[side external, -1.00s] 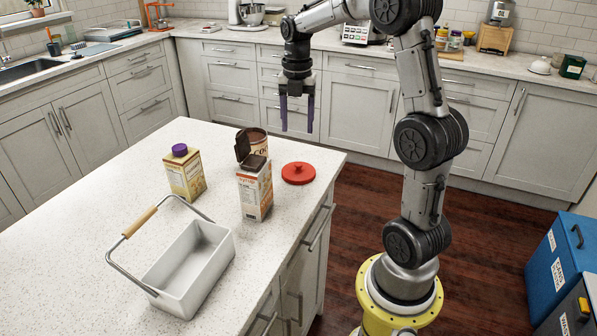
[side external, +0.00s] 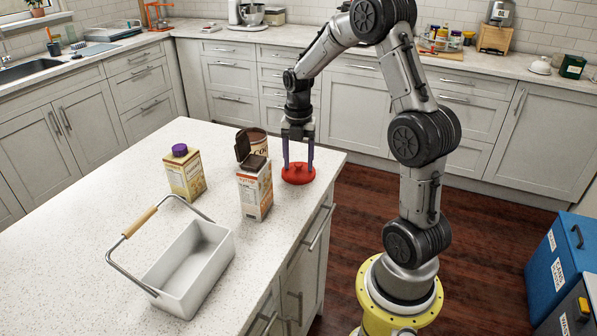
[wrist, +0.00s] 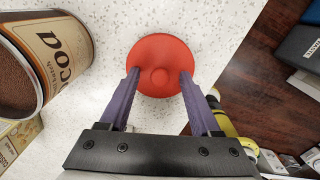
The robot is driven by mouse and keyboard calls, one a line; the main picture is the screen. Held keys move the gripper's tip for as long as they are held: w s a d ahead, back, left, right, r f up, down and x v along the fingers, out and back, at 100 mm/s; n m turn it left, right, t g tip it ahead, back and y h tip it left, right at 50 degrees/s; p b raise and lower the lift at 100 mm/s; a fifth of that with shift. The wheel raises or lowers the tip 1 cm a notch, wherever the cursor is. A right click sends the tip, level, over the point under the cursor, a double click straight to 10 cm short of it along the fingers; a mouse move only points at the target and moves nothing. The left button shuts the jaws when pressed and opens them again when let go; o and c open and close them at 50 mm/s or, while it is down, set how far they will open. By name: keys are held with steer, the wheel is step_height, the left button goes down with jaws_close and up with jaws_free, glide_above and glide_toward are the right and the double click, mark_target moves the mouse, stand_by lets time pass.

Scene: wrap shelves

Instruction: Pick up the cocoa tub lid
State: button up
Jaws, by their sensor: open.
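The cocoa tub lid (side external: 298,174) is a round red disc with a small knob, lying flat on the counter near its right edge. In the wrist view the lid (wrist: 160,62) is ahead of my fingers, its knob centred between them. My gripper (side external: 299,168) points straight down over the lid with its purple fingers apart. In the wrist view my gripper (wrist: 159,76) is open, with nothing held between the fingers. I cannot tell whether the fingertips touch the lid. The open cocoa tub (wrist: 50,55) stands left of the lid, full of brown powder.
A white basket (side external: 190,268) with a raised handle is in front. The counter's right edge is close to the lid.

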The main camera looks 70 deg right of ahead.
steer(key=shift+c, duration=0.3)
jaws_close()
steer(key=shift+r, duration=0.1)
